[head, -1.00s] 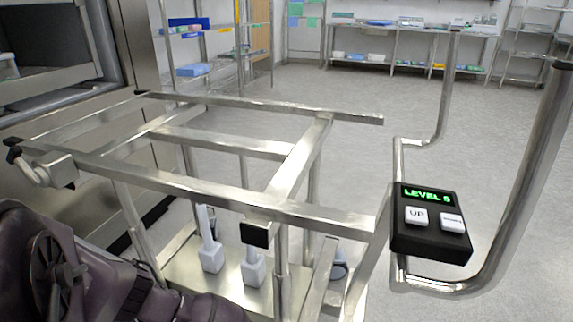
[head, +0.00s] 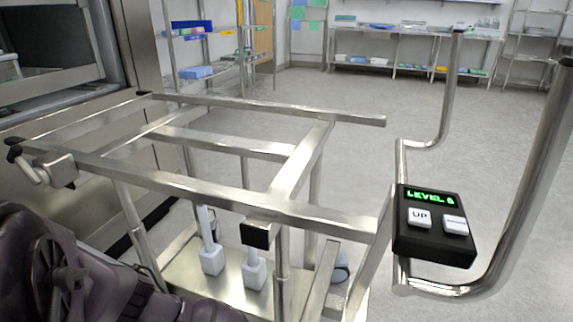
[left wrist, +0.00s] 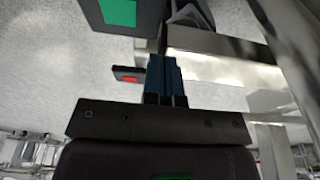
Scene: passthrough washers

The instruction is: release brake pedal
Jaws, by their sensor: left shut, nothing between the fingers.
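In the left wrist view, a dark pedal with a green patch (left wrist: 119,12) is at the upper left edge. A smaller dark pedal with a red patch (left wrist: 128,77) lies just left of my left gripper (left wrist: 162,62). No wording shows which pedal is the brake. My left gripper is shut and empty, with its blue-grey fingers together close beside the red-marked pedal; contact cannot be told. In the head view, the steel cart (head: 330,215) stands at the washer, with its top frame in front of the lower parts. My right gripper is out of view.
A black control box (head: 432,246) with a green level display and white buttons is fixed at the cart's handle side. White posts (head: 212,259) stand on the cart's lower platform. The washer (head: 135,60) is at left. Floor right of the cart is clear.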

